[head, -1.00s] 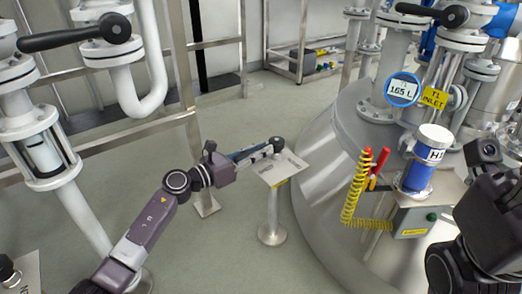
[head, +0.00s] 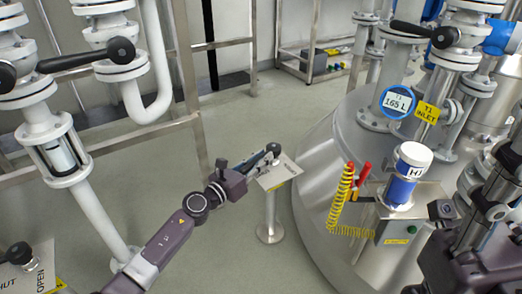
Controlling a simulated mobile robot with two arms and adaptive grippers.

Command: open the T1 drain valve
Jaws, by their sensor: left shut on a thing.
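A small post (head: 270,213) with a tilted metal plate (head: 283,173) on top stands left of the big steel tank (head: 318,170). The plate's lettering is too small to read. A dark lever with a round knob (head: 273,148) shows at the plate's far edge. My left gripper (head: 264,158) is at this lever beside the plate, shut on it; the fingers partly hide the lever and its pivot. My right gripper (head: 497,190) is at the right edge, in front of the tank, cut off by the frame; its fingertips are not clear.
Tags reading T1 165 L (head: 397,102) and T1 INLET (head: 428,110) hang above. White pipes with black levers (head: 88,55) stand left. Floor behind the post is clear.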

